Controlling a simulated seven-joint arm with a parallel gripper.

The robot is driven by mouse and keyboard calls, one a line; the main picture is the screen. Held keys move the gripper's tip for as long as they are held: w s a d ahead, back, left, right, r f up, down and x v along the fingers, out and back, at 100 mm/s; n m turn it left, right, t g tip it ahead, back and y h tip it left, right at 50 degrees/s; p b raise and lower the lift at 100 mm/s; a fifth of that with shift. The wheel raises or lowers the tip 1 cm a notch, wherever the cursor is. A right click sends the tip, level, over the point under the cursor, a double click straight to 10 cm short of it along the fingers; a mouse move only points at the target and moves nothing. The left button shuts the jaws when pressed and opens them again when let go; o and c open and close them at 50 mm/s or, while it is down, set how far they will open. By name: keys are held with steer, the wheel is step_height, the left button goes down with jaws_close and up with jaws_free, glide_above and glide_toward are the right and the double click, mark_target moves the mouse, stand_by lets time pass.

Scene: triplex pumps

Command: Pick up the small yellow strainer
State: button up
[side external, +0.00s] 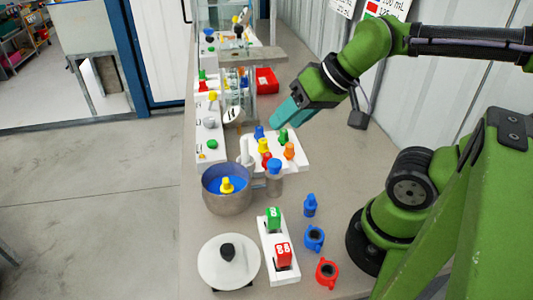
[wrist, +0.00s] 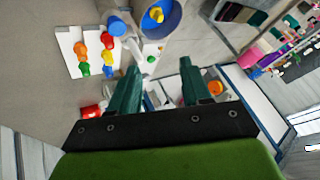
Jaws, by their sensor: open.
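Several small yellow pieces are in view, and I cannot tell for sure which is the strainer. One yellow piece (side external: 227,185) sits in the blue-filled grey pot (side external: 226,203); it also shows in the wrist view (wrist: 157,14). Another yellow piece (side external: 264,145) stands upright on the white tray (side external: 298,163) among blue, green, red and orange ones. A third yellow piece (side external: 213,96) is on the white panel at the left. My gripper (side external: 275,121) has teal fingers, points down-left and hangs above and behind the tray. In the wrist view its fingers (wrist: 160,66) are apart with nothing gripped.
A white lid (side external: 228,261), a holder with green and red blocks (side external: 277,245) and blue and red fittings (side external: 326,272) lie in front. A red bin (side external: 266,81) and a clear-walled rig stand behind.

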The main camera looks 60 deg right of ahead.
steer(key=n+g, duration=0.3)
steer(key=n, duration=0.7)
glide_toward(229, 188)
steer(key=x, duration=0.4)
steer(key=w+x, duration=0.1)
steer(key=x, duration=0.1)
steer(key=shift+d+r, duration=0.1)
steer(key=shift+d, duration=0.3)
steer(key=x, duration=0.4)
steer(key=shift+s+a, duration=0.15)
steer(key=shift+s, duration=0.05)
steer(key=shift+w+f, duration=0.2)
steer(key=shift+f, duration=0.35)
steer(key=c, duration=0.8)
